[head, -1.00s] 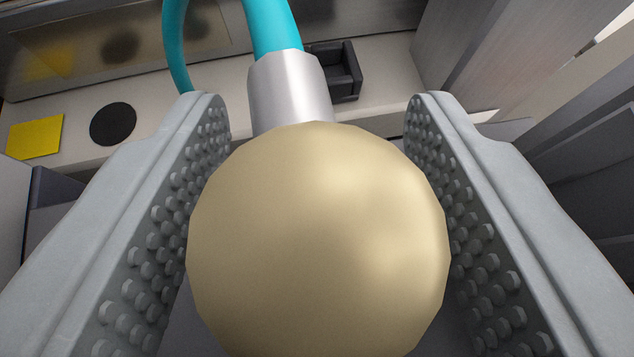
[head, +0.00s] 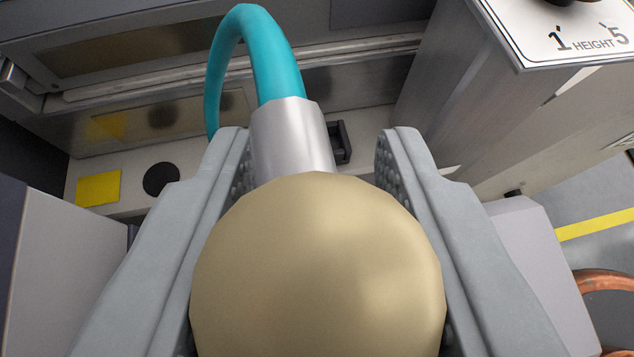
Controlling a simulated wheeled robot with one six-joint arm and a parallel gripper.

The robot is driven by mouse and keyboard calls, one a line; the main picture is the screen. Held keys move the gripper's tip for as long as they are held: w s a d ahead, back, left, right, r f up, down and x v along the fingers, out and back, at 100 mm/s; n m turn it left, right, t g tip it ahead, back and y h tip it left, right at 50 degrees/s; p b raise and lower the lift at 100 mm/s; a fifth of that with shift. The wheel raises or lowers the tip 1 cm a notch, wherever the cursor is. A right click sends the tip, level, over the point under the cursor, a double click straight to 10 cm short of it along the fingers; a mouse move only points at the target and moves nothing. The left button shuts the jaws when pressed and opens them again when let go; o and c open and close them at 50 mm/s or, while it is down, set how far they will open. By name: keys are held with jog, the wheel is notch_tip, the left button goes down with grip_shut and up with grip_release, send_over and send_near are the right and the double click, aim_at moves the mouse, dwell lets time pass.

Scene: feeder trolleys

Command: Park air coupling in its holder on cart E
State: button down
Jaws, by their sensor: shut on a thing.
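The air coupling has a large round brass-coloured end (head: 318,270), a silver metal sleeve (head: 290,138) and a teal hose (head: 268,50) that loops up and back down to the left. My gripper (head: 316,150) is shut on the coupling, one grey studded finger on each side of the round end. A small black open-topped bracket (head: 343,143) on the pale ledge behind looks like the holder.
The pale ledge (head: 130,203) carries a yellow square (head: 98,188) and a black disc (head: 161,179). A metal column (head: 480,90) stands to the right, with a "HEIGHT" panel (head: 580,35) on top. Grey floor with a yellow line (head: 597,224) shows at the lower right.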

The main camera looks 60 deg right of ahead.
aim_at(317, 172)
jog(key=shift+r, duration=2.9)
jog(key=shift+f, duration=1.5)
notch_tip(317, 172, down, 10)
jog(key=shift+s+r, duration=0.1)
jog(key=c, duration=1.1)
grip_release()
jog(key=shift+o, duration=0.4)
